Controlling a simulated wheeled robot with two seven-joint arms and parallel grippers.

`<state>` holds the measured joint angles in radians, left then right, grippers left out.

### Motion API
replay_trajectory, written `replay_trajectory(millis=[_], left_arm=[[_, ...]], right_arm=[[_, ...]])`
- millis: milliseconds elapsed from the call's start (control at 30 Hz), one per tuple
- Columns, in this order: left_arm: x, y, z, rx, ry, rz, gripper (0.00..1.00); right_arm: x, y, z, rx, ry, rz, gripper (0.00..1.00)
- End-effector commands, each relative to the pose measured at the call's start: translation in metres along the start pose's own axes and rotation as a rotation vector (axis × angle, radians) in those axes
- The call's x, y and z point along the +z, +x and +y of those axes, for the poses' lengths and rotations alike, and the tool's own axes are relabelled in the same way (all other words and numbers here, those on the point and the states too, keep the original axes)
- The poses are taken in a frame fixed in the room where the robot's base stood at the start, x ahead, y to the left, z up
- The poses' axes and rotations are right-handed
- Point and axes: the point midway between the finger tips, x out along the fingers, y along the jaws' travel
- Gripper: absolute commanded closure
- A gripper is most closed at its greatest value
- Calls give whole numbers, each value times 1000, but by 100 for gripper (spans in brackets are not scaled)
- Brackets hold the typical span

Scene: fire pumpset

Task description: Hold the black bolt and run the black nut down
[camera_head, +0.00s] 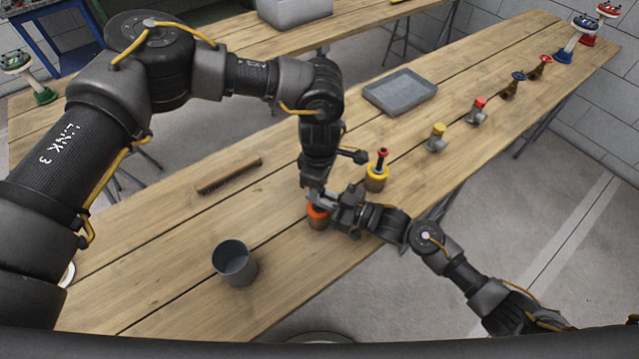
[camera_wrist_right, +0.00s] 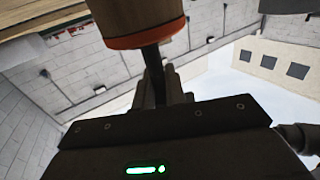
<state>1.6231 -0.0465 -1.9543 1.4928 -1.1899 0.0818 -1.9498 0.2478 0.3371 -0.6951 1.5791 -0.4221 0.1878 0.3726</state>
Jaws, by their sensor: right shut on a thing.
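A wooden stand with an orange rim (camera_head: 318,217) sits near the table's front edge. The right wrist view shows its wooden body (camera_wrist_right: 137,18) and a dark shaft, the black bolt (camera_wrist_right: 152,58), running from it into my right gripper (camera_wrist_right: 160,85). In the head view my right gripper (camera_head: 327,200) comes in from the right, just above the stand, and is shut on the bolt. My left gripper (camera_head: 315,186) points down right above the same spot, close to the right one. Its fingertips are too small and covered to read. I cannot make out the black nut.
Beside the grippers stands a yellow-rimmed stand (camera_head: 376,177) with a red-topped dark bolt. A grey cup (camera_head: 234,262), a brown bar (camera_head: 229,176) and a grey tray (camera_head: 399,92) are on the table. Several valve fittings line the right side.

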Motion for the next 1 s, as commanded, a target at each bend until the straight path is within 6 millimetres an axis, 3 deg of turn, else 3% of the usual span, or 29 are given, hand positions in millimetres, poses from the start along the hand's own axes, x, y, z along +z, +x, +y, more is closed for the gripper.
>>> replay_trajectory(millis=[433,1000], left_arm=[[0,-8,1,2,-2,-1,49],[0,-108,1,2,-2,0,49]], right_arm=[[0,0,0,0,0,0,100],[0,0,0,0,0,0,100]])
